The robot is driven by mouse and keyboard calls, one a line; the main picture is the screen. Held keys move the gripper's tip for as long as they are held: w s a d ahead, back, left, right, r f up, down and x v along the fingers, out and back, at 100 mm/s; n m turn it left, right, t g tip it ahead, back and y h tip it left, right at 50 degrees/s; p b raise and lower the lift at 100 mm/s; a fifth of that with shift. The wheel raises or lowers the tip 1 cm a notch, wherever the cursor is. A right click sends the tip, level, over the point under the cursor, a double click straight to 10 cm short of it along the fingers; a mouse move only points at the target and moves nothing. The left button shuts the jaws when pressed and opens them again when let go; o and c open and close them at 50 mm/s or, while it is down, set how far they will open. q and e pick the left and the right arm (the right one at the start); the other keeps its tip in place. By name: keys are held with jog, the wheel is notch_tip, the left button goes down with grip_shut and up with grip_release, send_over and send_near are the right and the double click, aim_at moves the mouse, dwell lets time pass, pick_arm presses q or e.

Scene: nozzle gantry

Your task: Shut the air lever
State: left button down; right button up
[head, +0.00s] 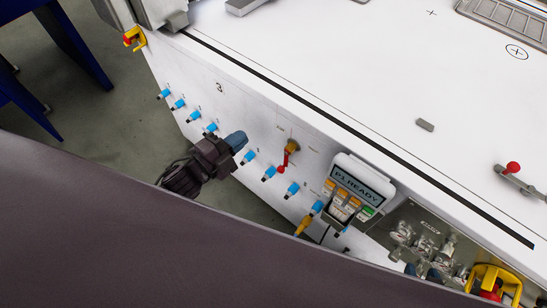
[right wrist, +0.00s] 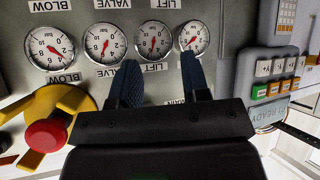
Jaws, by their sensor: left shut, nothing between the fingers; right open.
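A small red lever (head: 284,162) hangs from a brass valve (head: 291,146) on the white front panel in the head view. It points down; its label is too small to read. My left gripper (head: 237,141) is shut and empty, in front of the panel to the left of the lever and apart from it. My right gripper is open and empty in the right wrist view (right wrist: 160,85), in front of the gauge panel. In the head view it is mostly hidden at the lower right.
Blue fittings (head: 249,157) line the panel on both sides of the lever. A display box (head: 362,180) with coloured buttons is right of it. Round gauges (right wrist: 101,43) and a red stop button (right wrist: 45,139) with a yellow guard are near my right gripper. The tabletop (head: 330,60) is above.

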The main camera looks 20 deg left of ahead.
pick_arm(q)
jog(key=w+d+r+m+g+h, duration=0.4)
jog(key=m+g+h, duration=0.35)
jog(key=m, duration=0.95)
jog(key=w+a+m+g+y+b, duration=0.1)
jog(key=w+a+m+g+y, duration=0.2)
jog(key=a+m+g, duration=0.3)
jog(key=w+a+r+m+g+y+b, duration=0.1)
jog(key=a+m+g+y, duration=0.3)
jog(key=m, duration=1.2)
jog(key=shift+w+a+r+g+y, duration=0.25)
jog(key=shift+w+a+g+y, duration=0.1)
jog(key=shift+w+a+g, duration=0.7)
jog(key=shift+s+a, duration=0.1)
jog(key=shift+s, duration=0.05)
jog(key=x, duration=2.4)
jog(key=shift+w+d+r+b, duration=0.2)
jog(key=shift+d+r+b, duration=0.05)
jog(key=shift+d+b, duration=0.1)
